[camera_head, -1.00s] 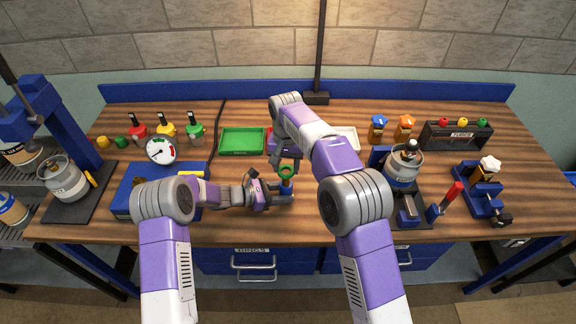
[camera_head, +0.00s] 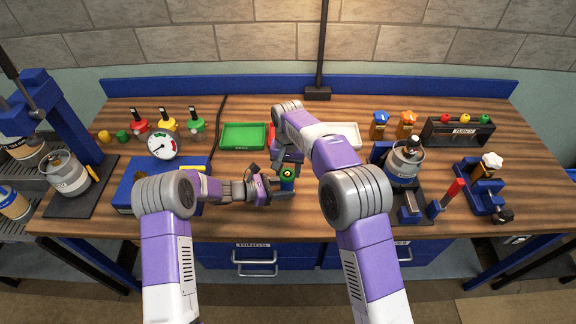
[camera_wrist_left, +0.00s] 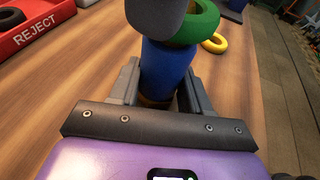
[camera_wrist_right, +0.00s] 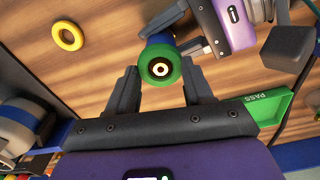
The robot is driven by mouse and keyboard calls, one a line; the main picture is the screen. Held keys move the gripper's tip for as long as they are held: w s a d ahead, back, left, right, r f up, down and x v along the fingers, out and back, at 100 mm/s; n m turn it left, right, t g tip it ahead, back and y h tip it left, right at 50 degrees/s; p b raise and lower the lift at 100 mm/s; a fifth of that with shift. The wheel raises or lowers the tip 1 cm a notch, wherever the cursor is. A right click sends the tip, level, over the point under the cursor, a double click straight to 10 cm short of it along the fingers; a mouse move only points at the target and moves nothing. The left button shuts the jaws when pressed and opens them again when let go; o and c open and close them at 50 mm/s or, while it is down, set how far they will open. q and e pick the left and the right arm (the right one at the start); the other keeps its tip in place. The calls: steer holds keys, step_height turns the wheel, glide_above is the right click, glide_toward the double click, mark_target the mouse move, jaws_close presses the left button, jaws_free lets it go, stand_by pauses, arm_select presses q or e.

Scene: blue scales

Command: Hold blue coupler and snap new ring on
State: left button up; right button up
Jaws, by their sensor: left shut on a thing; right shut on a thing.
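The blue coupler (camera_head: 287,186) stands roughly upright in my left gripper (camera_head: 282,192), low over the bench. In the left wrist view the coupler (camera_wrist_left: 166,72) is between the two fingers. The green ring (camera_head: 287,172) is at the coupler's top, held by my right gripper (camera_wrist_right: 160,84). In the right wrist view the ring (camera_wrist_right: 161,64) surrounds the coupler's round top end. In the left wrist view the ring (camera_wrist_left: 202,22) is partly hidden by a grey finger; I cannot tell how firmly it is seated.
A yellow ring (camera_wrist_right: 68,36) lies loose on the bench near the coupler. The green PASS tray (camera_head: 244,136) stands behind, and the red REJECT tray (camera_wrist_left: 30,28) is beside it. A blue box with a gauge (camera_head: 163,144) is at left; a gas canister (camera_head: 405,162) stands at right.

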arm_select(q)
steer(key=shift+f, duration=0.2)
arm_select(e)
steer(key=shift+f, duration=0.55)
steer(key=o, duration=1.1)
steer(key=shift+r, duration=0.1)
step_height(320, 180, up, 12)
steer(key=shift+f, duration=0.1)
arm_select(q)
steer(key=o, duration=0.9)
steer(key=shift+r, duration=0.15)
